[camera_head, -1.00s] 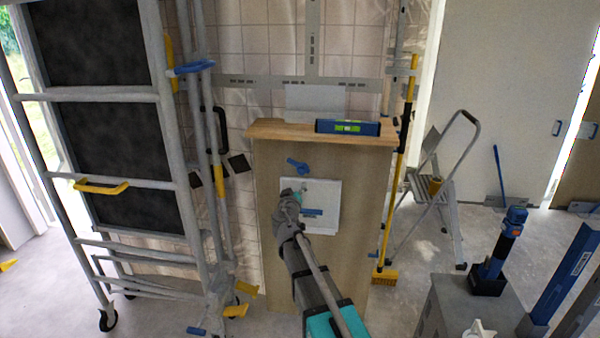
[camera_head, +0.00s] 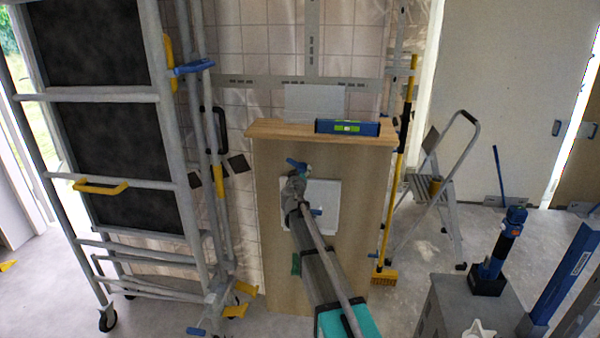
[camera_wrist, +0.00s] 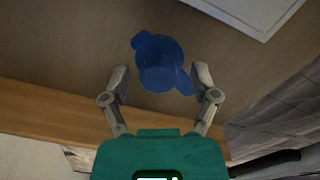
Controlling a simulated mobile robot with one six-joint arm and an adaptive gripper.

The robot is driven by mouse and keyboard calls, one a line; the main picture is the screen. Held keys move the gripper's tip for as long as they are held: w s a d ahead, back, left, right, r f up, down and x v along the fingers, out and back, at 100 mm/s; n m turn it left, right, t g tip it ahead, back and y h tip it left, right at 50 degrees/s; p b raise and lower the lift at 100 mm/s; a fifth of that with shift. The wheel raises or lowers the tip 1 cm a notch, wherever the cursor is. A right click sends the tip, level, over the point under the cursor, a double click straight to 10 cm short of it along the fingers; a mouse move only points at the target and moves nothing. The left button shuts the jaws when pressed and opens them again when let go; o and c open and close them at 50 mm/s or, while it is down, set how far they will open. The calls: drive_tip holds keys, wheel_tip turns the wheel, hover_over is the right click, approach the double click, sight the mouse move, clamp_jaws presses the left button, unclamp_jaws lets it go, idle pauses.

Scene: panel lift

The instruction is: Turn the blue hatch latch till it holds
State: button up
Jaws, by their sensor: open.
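The blue hatch latch (camera_head: 296,162) is on the front of the wooden cabinet, just above the white hatch panel (camera_head: 331,196). In the wrist view the latch (camera_wrist: 160,66) shows as a round blue knob with a lobe at upper left and another at lower right. My gripper (camera_wrist: 160,80) is open, with one finger on each side of the knob. I cannot tell whether either finger touches it. In the head view my gripper (camera_head: 297,176) is at the latch and hides part of it and the hatch's left edge. A blue handle (camera_head: 316,212) on the hatch is partly hidden by my arm.
A blue level (camera_head: 347,127) lies on the cabinet's wooden top (camera_head: 270,129). A scaffold (camera_head: 165,140) stands close on the left. A yellow broom (camera_head: 385,276) and a stepladder (camera_head: 440,190) stand on the right. A grey cabinet (camera_head: 450,305) is at lower right.

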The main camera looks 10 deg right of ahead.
drive_tip(key=shift+w+d, duration=0.1)
drive_tip(key=shift+w, duration=0.15)
clamp_jaws()
idle(0.3)
